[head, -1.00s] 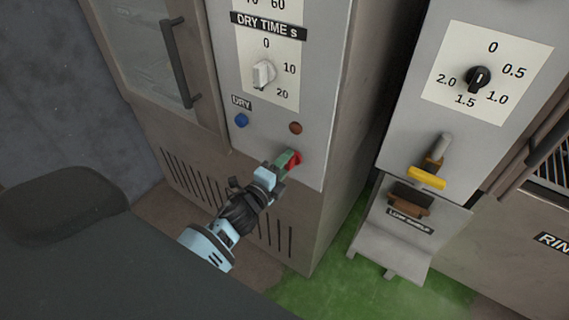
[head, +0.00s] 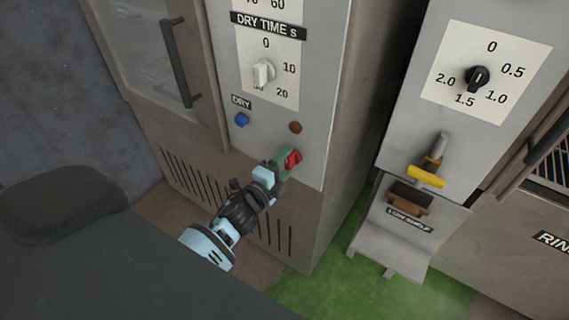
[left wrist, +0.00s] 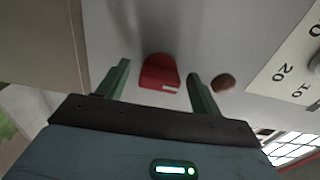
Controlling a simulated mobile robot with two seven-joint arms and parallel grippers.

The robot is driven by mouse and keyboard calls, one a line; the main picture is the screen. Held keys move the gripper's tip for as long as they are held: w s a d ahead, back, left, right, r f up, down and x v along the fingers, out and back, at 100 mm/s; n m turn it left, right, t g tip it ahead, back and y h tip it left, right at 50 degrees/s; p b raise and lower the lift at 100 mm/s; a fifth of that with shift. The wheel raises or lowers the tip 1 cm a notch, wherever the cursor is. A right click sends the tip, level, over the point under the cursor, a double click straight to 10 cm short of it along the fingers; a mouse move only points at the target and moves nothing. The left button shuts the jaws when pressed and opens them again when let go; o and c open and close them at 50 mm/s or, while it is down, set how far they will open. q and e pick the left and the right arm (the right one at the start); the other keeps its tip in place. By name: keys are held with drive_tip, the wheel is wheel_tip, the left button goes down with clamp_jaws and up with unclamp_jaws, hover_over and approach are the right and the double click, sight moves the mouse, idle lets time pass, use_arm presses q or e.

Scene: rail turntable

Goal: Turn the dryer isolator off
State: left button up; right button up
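The dryer isolator is a red rotary handle (head: 293,159) low on the grey dryer panel, below a brown-red round lamp or button (head: 295,127). My left gripper (head: 286,160) is at it, with a green finger showing beside the red handle. In the left wrist view the red handle (left wrist: 160,74) lies between the two green fingers of my left gripper (left wrist: 158,76). The fingers are apart, with a gap on each side of the handle. A small white mark shows on one edge of the handle. My right gripper is not in view.
Above are a blue button (head: 241,120) by the DRY label and a white dry time knob (head: 263,74). To the right, past a gap, stands another unit with a black dial (head: 477,77), a yellow handle (head: 427,177) and a low shelf (head: 395,245).

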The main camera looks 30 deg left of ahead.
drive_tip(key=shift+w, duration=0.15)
use_arm(q)
drive_tip(key=shift+s, duration=0.1)
drive_tip(key=shift+s, duration=0.25)
drive_tip(key=s, duration=0.7)
drive_tip(key=shift+a, duration=0.35)
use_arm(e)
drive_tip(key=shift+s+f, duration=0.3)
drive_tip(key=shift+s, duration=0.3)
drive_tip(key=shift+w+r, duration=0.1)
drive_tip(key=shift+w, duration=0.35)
